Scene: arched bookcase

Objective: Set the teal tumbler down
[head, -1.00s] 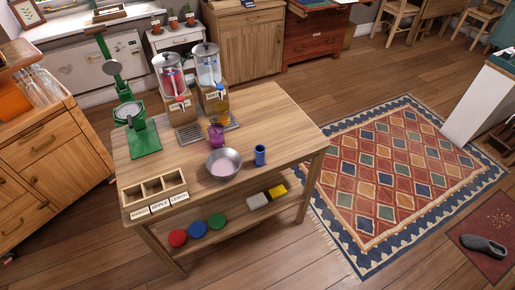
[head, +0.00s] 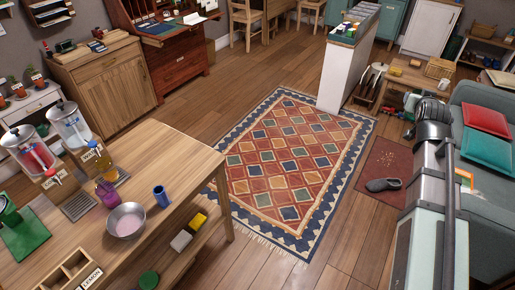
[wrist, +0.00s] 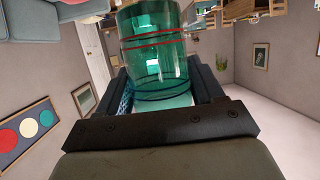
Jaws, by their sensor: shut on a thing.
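The teal tumbler (wrist: 153,50) is see-through green-blue glass with a thin red band, and it shows at top centre of the wrist view. My gripper (wrist: 162,88) is shut on it, with a dark finger on each side of the glass. Whether the tumbler is upright is hard to tell from this view. In the head view my arm shows at the right, but neither my gripper nor the tumbler can be seen there.
A wooden table (head: 175,150) at left holds a metal bowl (head: 126,220), a blue cup (head: 161,196), a purple cup (head: 107,194) and drink dispensers (head: 72,126). The table's far right part is bare. A patterned rug (head: 290,165) and a grey sofa (head: 490,115) lie to the right.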

